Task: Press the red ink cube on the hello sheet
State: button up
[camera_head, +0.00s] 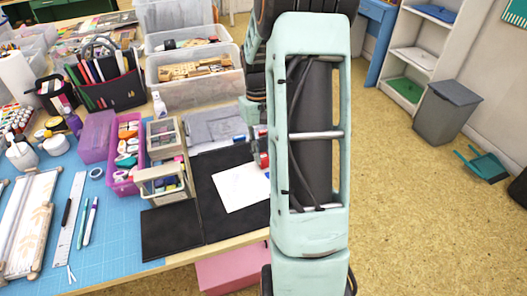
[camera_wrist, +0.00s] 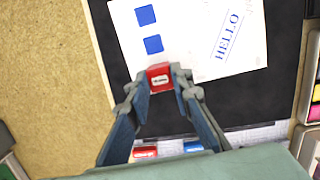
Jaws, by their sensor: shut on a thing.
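The hello sheet (camera_wrist: 190,45) is white paper on a black mat, with blue "HELLO" lettering and two blue square marks. In the head view the sheet (camera_head: 238,188) lies left of my arm, which covers its right part. My gripper (camera_wrist: 160,76) is shut on the red ink cube (camera_wrist: 159,80), with a fingertip on each side. In the wrist view the cube overlaps the sheet's near edge. Its height above the sheet is unclear. The red cube (camera_head: 264,160) also shows beside my arm in the head view, where my fingers are mostly hidden.
Another red cube (camera_wrist: 145,152) and a blue cube (camera_wrist: 193,146) sit near the mat's edge. A small black mat (camera_head: 172,232), organizer boxes (camera_head: 163,182) and a pink bin (camera_head: 123,160) stand left of the sheet. Clear plastic bins (camera_head: 195,85) are behind.

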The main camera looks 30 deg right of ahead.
jog(key=shift+r, duration=0.4)
jog(key=shift+r+p, duration=2.45)
jog(key=shift+r, duration=0.35)
